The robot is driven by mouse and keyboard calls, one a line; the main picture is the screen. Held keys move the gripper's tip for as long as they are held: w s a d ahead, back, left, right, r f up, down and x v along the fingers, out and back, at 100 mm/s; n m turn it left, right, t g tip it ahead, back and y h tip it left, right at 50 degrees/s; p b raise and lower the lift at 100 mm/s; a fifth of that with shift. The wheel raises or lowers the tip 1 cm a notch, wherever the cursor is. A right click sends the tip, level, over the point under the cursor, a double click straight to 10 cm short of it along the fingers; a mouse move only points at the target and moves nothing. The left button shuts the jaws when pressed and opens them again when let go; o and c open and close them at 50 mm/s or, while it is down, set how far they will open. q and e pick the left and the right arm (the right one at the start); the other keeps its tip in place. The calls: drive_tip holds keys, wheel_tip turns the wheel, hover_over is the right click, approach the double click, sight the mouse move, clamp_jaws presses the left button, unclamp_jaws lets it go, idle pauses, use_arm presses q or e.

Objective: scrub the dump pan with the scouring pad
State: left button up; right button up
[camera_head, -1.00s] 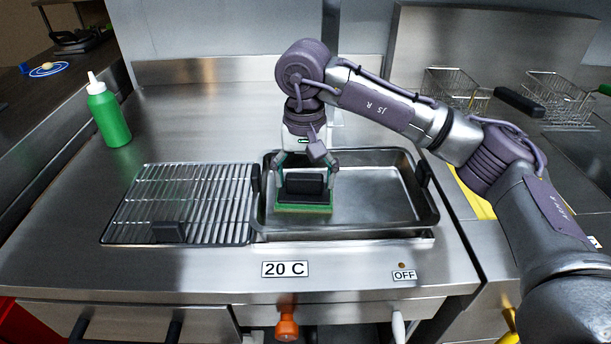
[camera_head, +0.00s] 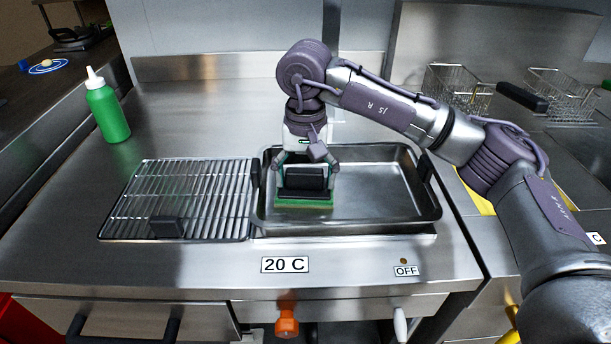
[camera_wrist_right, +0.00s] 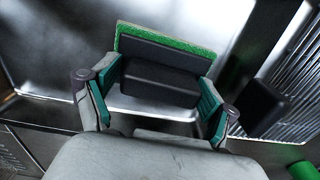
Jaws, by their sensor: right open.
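The dump pan (camera_head: 385,195) is a shallow rectangular metal pan with dark end handles, set in the steel counter. The scouring pad (camera_head: 304,204) is a green slab with a black grip on top. It is in the left part of the pan, near the front wall. My right gripper (camera_head: 305,172) points down over the pad, its fingers on either side of the black grip. In the right wrist view, the teal-lined fingers of the gripper (camera_wrist_right: 160,85) flank the pad's black grip (camera_wrist_right: 160,80) and are open. My left gripper is out of view.
A wire rack (camera_head: 195,195) with a black handle adjoins the pan on the left. A green squeeze bottle (camera_head: 108,112) stands at the back left. Fryer baskets (camera_head: 457,88) are at the back right. The right half of the pan is empty.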

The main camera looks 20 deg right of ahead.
drive_tip(key=c, duration=1.2)
drive_tip(key=shift+r+p, duration=0.3)
drive_tip(key=shift+r, duration=0.15)
drive_tip(key=shift+c, duration=0.3)
wheel_tip(320, 180, up, 4)
drive_tip(key=shift+f+p, duration=0.25)
drive_tip(key=shift+p, duration=0.85)
drive_tip(key=shift+r, duration=0.35)
